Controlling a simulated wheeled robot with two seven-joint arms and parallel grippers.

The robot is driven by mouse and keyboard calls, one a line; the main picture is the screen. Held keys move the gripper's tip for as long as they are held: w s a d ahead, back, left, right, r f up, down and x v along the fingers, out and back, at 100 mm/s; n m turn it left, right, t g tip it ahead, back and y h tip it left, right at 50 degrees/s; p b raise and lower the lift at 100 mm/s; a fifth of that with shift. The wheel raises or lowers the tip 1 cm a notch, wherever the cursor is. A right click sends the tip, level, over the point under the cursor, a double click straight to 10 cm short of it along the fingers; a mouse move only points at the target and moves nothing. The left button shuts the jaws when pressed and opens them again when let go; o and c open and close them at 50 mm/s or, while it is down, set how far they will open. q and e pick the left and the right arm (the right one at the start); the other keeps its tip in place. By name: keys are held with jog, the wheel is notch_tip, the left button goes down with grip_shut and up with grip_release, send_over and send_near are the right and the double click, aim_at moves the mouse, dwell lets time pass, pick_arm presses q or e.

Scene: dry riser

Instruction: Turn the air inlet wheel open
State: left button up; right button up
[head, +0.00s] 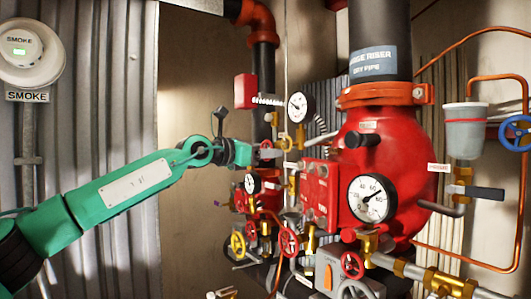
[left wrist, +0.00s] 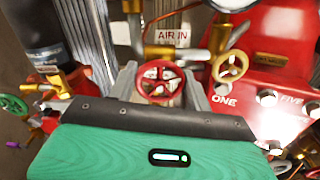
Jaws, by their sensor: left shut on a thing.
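The air inlet wheel (left wrist: 162,84) is a small red spoked handwheel just below a white tag (left wrist: 167,36) reading "AIR IN" in the left wrist view. My left gripper (head: 262,156) reaches in from the left in the head view, with its tips at the pipework left of the big red valve body. In the left wrist view its two grey fingers stand on either side of the red wheel, and it is shut on the wheel. In the head view the wheel is small and partly covered by the gripper. My right gripper is in neither view.
The red valve body (head: 385,150) with a pressure gauge (head: 370,198) fills the right. Several other handwheels crowd below, including a yellow one (head: 237,245) and red ones (head: 289,242). A yellow wheel (left wrist: 230,67) sits close right of the held wheel. A corrugated wall stands left.

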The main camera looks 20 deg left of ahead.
pick_arm(q)
jog(key=n+b, duration=0.2)
jog(key=b, duration=0.1)
jog(key=n+b, duration=0.3)
jog(key=b, duration=0.1)
jog(key=n+b, duration=0.2)
jog(key=b, duration=0.1)
jog(key=shift+f+n+b, duration=0.3)
jog(key=shift+f+b, duration=0.05)
jog(key=shift+b, duration=0.05)
jog(key=n+b, duration=0.3)
jog(key=n, duration=0.1)
jog(key=shift+r+n+b, duration=0.1)
jog(key=shift+n+b, duration=0.2)
jog(key=n+b, duration=0.2)
jog(key=n, duration=0.2)
jog(key=shift+b, duration=0.3)
jog(key=n+b, duration=0.2)
jog(key=n, duration=0.3)
jog(key=n+b, duration=0.2)
jog(key=n, duration=0.2)
jog(key=shift+n, duration=0.3)
jog(key=n+b, duration=0.2)
jog(key=n, duration=0.3)
jog(key=shift+r, duration=0.1)
jog(key=shift+n, duration=0.6)
jog(key=shift+n+b, duration=0.3)
jog(key=shift+n, duration=1.5)
